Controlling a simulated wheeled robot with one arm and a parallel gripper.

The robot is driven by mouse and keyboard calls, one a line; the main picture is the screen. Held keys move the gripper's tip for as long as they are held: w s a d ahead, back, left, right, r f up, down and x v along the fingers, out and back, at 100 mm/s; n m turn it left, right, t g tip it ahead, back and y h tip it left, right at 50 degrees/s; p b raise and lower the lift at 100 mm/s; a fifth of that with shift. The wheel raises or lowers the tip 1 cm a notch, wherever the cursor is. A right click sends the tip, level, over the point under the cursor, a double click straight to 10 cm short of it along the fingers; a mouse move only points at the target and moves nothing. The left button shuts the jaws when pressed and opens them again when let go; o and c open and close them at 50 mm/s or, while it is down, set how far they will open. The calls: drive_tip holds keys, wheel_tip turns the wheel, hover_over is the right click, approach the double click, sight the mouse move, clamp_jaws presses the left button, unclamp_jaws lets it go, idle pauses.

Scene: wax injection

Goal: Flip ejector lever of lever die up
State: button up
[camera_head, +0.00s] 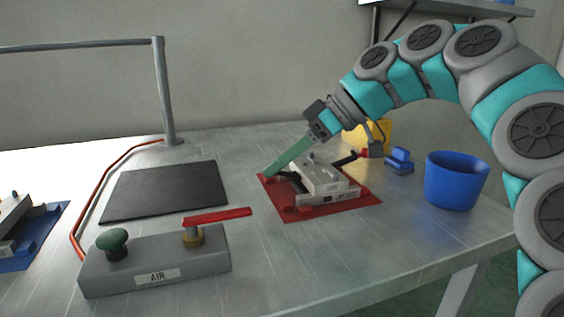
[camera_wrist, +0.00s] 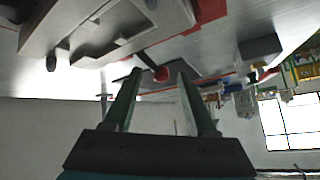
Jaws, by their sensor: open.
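The lever die (camera_head: 322,184) is a pale grey metal block on a red mat (camera_head: 293,214). A dark lever (camera_head: 291,179) shows at its left end, partly hidden by my gripper's fingers. Another black lever with a red end (camera_head: 347,160) sticks out at its back right. My gripper (camera_head: 268,174) reaches down from the upper right to the die's left side.
A blue cup (camera_head: 455,181) and a small blue object (camera_head: 399,161) stand right of the die, with a yellow container (camera_head: 377,134) behind. A black pad (camera_head: 165,191) and the AIR valve box (camera_head: 155,267) with a red handle lie left. Another die rests on a blue mat (camera_head: 36,254).

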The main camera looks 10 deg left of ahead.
drive_tip(key=shift+v, duration=2.6)
drive_tip(key=shift+w+d+r+p, duration=0.1)
drive_tip(key=shift+d+r+p, duration=0.35)
drive_tip(key=shift+p, duration=0.25)
drive_tip(key=shift+d+r+p, duration=0.35)
drive_tip(key=shift+d+p, duration=0.05)
drive_tip(key=shift+p, duration=0.1)
drive_tip(key=shift+d, duration=0.1)
